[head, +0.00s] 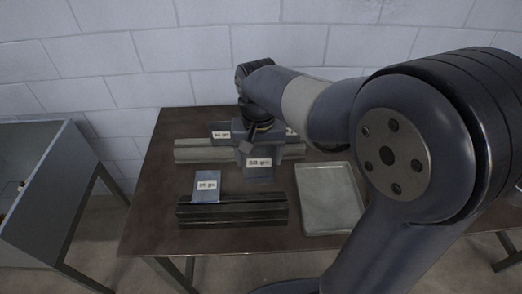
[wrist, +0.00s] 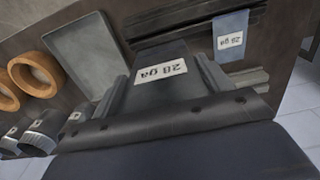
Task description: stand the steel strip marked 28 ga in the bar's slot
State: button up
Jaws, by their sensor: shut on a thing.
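My gripper (head: 250,143) is shut on a dark grey steel strip (head: 258,174) with a white label that reads 28 ga. The held strip also shows in the wrist view (wrist: 146,98), its label upside down. It hangs in front of a light grey bar at the back of the table. A dark slotted bar (head: 245,212) lies nearer the front. A bluish strip (head: 206,196) stands at that bar's left part; its label ends in ga and looks like 28 or 26. Whether the held strip's lower edge touches anything is unclear.
The light grey bar (head: 191,151) has labelled strips at it, one at left (head: 219,126), another partly hidden. A shallow metal tray (head: 345,232) lies at right. Tan rings (wrist: 40,68) show in the wrist view.

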aim_at(259, 177)
jog(key=shift+f+b, duration=4.45)
jog(key=shift+f, duration=1.25)
jog(key=o, duration=1.1)
jog(key=shift+c, duration=0.2)
jog(key=shift+r, duration=0.1)
notch_tip(259, 177, up, 11)
jog(key=shift+f, duration=0.15)
